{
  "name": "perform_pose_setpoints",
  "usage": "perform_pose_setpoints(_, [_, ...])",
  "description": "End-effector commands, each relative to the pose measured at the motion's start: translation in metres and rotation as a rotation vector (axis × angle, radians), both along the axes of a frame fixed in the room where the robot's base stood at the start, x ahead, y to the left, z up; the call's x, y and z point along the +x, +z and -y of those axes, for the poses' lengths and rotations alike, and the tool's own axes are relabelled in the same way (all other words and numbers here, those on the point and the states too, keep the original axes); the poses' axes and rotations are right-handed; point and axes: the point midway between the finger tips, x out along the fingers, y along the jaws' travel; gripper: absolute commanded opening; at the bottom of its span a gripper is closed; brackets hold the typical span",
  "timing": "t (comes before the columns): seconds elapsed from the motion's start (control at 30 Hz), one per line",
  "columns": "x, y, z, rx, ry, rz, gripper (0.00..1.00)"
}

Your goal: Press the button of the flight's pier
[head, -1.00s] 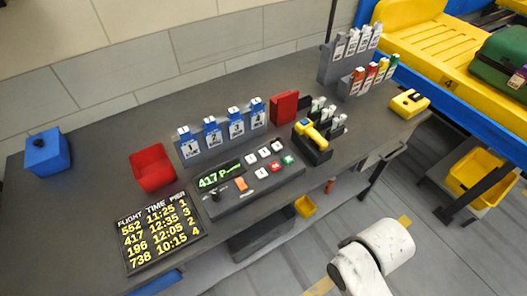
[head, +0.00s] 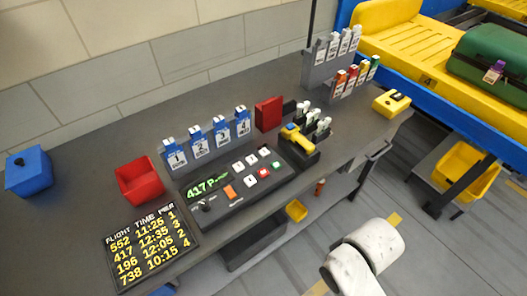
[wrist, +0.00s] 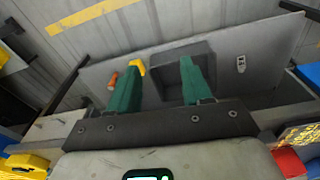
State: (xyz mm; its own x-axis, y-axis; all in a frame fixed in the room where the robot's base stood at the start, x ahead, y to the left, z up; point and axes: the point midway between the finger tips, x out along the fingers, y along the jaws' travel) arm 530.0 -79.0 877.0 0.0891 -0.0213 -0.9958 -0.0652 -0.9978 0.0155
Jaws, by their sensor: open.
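The control panel (head: 232,208) lies on the grey counter. Its green display (head: 207,186) reads 417 and P with a dash. Several white buttons (head: 238,165), a red button (head: 263,173), a green button (head: 276,167) and an orange button (head: 229,192) sit on it; I cannot read the white buttons' labels surely. The flight board (head: 150,246) in front lists flight 417, 12:35, pier 3. My gripper (wrist: 161,70) shows in the wrist view, its green fingers open and empty, above the floor and lower shelf, away from the panel. It is outside the head view.
Blue numbered tag holders (head: 208,141) stand behind the panel. A red bin (head: 139,182), blue box (head: 29,172) and yellow scanner (head: 297,137) share the counter. A yellow conveyor (head: 420,50) with a green suitcase (head: 495,55) is at right.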

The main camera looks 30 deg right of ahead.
Motion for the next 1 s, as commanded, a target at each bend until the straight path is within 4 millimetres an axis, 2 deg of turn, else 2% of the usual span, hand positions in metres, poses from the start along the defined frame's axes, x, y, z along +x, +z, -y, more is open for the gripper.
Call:
perform_pose_setpoints(0.07, [0.0, 0.0, 0.0, 0.0, 0.0, 0.0, 0.41])
perform_pose_setpoints(0.5, [0.0, 0.0, 0.0, 0.0, 0.0, 0.0, 0.0])
perform_pose_setpoints(1.0, [0.0, 0.0, 0.0, 0.0, 0.0, 0.0, 0.0])
